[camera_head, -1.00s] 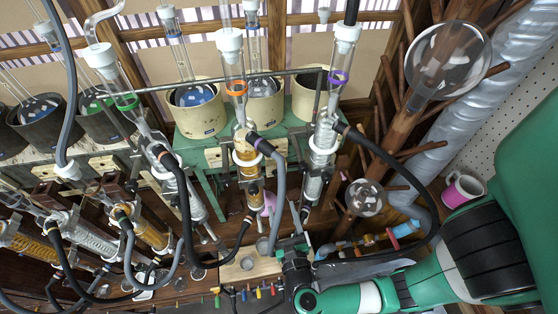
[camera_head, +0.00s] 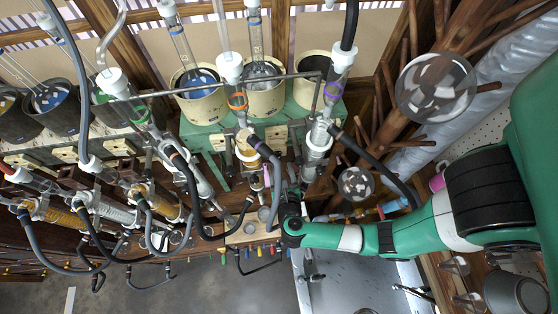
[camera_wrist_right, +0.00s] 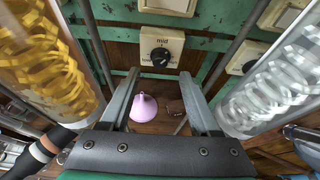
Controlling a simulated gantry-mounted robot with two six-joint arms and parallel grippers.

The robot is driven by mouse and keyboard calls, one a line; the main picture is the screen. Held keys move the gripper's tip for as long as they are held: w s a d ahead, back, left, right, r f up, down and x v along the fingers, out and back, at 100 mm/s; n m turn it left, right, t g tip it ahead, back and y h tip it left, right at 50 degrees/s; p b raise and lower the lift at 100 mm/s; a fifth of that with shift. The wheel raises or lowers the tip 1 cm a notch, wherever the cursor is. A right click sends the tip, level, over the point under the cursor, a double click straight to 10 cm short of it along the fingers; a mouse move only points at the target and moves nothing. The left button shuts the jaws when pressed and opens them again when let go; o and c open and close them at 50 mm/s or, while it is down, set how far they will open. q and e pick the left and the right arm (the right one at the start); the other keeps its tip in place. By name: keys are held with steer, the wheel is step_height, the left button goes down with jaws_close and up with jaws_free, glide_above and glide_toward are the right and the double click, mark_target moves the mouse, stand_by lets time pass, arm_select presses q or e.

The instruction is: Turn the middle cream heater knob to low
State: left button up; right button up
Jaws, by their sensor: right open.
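The middle heater knob (camera_wrist_right: 159,56) is a black round knob on a cream control plate (camera_wrist_right: 154,38) marked "mid". It is straight ahead of my right gripper (camera_wrist_right: 158,76) in the right wrist view. That gripper is open, its two fingers pointing at the plate, one to each side below the knob; contact is not visible. In the head view my right gripper (camera_head: 288,194) is in among the glassware, its fingertips hard to make out. The cream heaters (camera_head: 203,100) stand in a row on the green bench. My left gripper is not in view.
A yellow-coil condenser (camera_wrist_right: 52,60) and a clear-coil condenser (camera_wrist_right: 272,85) flank my right gripper closely. A pink bulb-shaped object (camera_wrist_right: 144,107) lies below between the fingers. Another cream plate with a knob (camera_wrist_right: 246,58) is at the right. Black hoses (camera_head: 375,155) hang near my arm.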

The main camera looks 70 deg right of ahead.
mark_target(278, 158)
steer(key=x, duration=0.4)
steer(key=shift+w+d, duration=0.1)
steer(key=shift+d, duration=0.05)
jaws_close()
